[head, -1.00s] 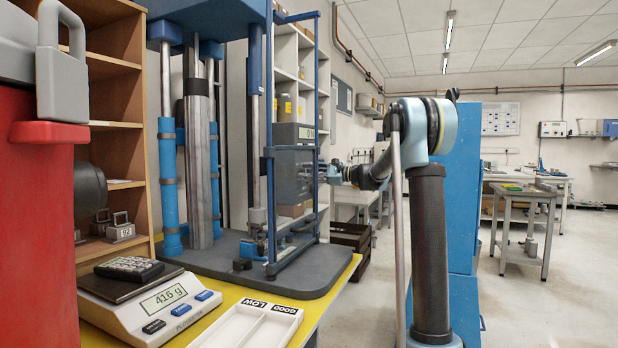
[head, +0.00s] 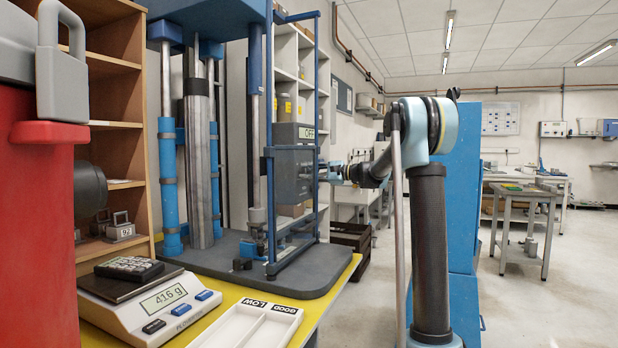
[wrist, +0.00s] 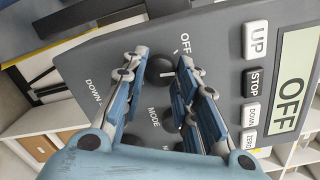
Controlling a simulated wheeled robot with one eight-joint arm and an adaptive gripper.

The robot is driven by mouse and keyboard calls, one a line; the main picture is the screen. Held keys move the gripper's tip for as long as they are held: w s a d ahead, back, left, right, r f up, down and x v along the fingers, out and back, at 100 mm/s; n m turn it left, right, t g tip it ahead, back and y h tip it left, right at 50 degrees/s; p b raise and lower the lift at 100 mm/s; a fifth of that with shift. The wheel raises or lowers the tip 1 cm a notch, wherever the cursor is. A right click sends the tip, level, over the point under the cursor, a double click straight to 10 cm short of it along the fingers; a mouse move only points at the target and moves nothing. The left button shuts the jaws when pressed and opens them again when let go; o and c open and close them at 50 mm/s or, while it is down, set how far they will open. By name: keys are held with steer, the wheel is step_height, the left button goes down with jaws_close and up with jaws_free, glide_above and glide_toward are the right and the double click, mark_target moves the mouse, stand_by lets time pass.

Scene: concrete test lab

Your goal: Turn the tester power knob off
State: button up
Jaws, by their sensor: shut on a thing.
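The tester's grey control box (head: 292,178) is fixed to the blue frame in the head view. Its panel (wrist: 222,75) fills much of the wrist view. A black round knob (wrist: 160,70) sits near the OFF label, between my fingertips. My gripper (wrist: 160,60) is shut on this knob; it also shows at the box's right side in the head view (head: 326,173). The tester display (wrist: 292,92) reads OFF. A second dark knob (wrist: 171,119) by the MODE label is partly hidden between my fingers. UP, STOP, DOWN and ZERO buttons (wrist: 252,82) line the panel.
A scale (head: 150,305) reading 416 g, with a calculator on it, and a white tray (head: 240,325) stand on the yellow bench. A red machine (head: 35,230) is at the left. A blue cabinet (head: 465,200) stands behind my arm. Open floor lies at the right.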

steer(key=n, duration=0.3)
steer(key=shift+n, duration=0.3)
steer(key=shift+s+n, duration=0.1)
steer(key=shift+n, duration=1.6)
steer(key=o, duration=1.1)
steer(key=shift+f, duration=0.1)
steer(key=shift+c, duration=0.2)
steer(key=v, duration=1.1)
steer(key=shift+d, duration=0.4)
